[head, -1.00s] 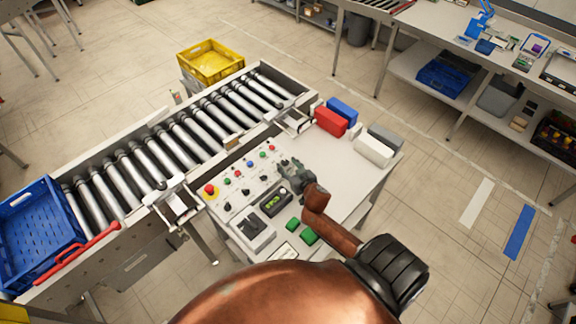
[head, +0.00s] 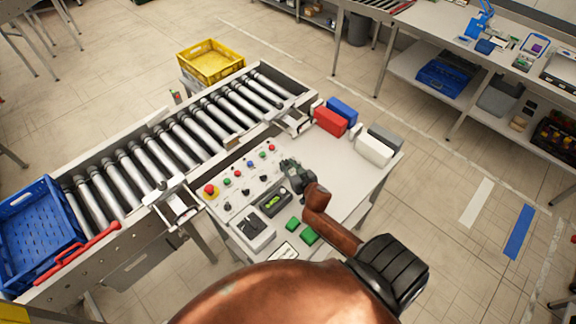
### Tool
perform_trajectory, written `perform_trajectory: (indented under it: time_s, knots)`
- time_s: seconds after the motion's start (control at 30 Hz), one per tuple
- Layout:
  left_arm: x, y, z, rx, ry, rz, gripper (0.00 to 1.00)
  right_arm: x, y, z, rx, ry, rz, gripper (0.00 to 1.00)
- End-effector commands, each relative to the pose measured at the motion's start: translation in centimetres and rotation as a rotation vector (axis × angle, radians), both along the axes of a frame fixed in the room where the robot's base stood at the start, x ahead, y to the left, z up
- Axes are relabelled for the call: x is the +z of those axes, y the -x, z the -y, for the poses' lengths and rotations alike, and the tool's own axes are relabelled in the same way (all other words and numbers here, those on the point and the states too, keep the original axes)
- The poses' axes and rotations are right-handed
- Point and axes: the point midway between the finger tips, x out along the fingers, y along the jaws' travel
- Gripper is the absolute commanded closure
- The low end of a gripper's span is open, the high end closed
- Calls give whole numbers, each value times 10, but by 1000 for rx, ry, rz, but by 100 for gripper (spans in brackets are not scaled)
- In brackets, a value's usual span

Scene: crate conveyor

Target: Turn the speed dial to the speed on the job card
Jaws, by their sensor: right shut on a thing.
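The control panel (head: 237,207) on the table beside the conveyor carries a red emergency button (head: 209,189), several small coloured buttons and dark knobs. My right gripper (head: 288,168) is at the panel's right end, shut on a small part there. The gripper hides that part, which fits the speed dial (head: 283,166) by place, but its pointer and marks cannot be read. A white card (head: 285,252) lies at the table's front edge; its print is too small to read. A small display (head: 272,201) sits on the panel. My left gripper is not in view.
The roller conveyor (head: 158,166) runs behind the panel, with a blue crate (head: 38,232) at its left end and a yellow crate (head: 211,63) beyond it. Red (head: 330,121), blue, white and grey boxes stand at the table's back right. Two green blocks (head: 309,235) lie near the front.

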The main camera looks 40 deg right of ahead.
Motion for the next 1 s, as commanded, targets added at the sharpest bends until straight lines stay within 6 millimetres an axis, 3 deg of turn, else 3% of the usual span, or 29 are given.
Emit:
perform_trajectory:
  time_s: [0.27,0.57,0.77,1.0]
  knots:
    - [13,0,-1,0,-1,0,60,2,1,5,111,6,-2,100]
    - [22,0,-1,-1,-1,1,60,2,0,15,369,11,-4,100]
    - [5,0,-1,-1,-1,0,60,-2,-2,21,558,12,-4,100]
    - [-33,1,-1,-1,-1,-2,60,-5,-5,26,762,10,-2,100]
